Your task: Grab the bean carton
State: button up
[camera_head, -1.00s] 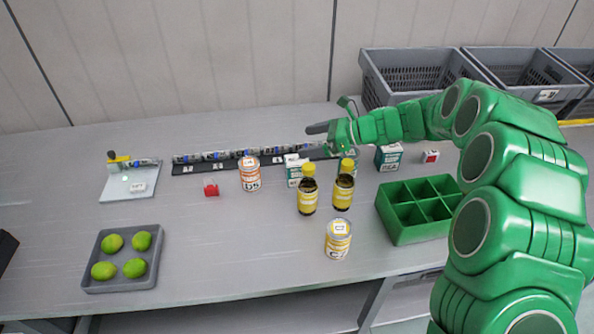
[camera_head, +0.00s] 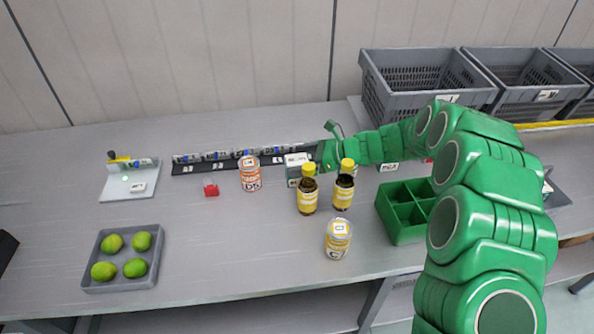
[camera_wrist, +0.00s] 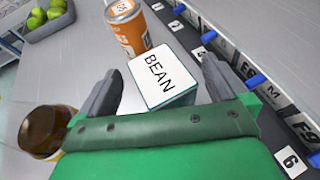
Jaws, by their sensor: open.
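The bean carton (camera_wrist: 158,72) is a white-topped box with a teal edge, labelled BEAN. In the wrist view it lies just ahead of and between the two dark fingers of my gripper (camera_wrist: 160,80). The fingers are open and spread on either side, with no clear contact. In the head view the carton (camera_head: 293,169) stands behind the left brown bottle, partly hidden by it. My gripper (camera_head: 322,155) is close to its right side there, and its fingers are mostly hidden.
An orange can (camera_head: 249,172) stands just left of the carton. Two brown bottles (camera_head: 307,197) (camera_head: 343,192) stand in front. A black numbered rail (camera_head: 215,164) runs behind. A yellow can (camera_head: 338,240), a green divided tray (camera_head: 396,226) and a lime tray (camera_head: 122,284) are nearby.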

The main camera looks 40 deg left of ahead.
jog(key=shift+c, duration=0.3)
jog(key=c, duration=1.4)
jog(key=shift+r, duration=0.15)
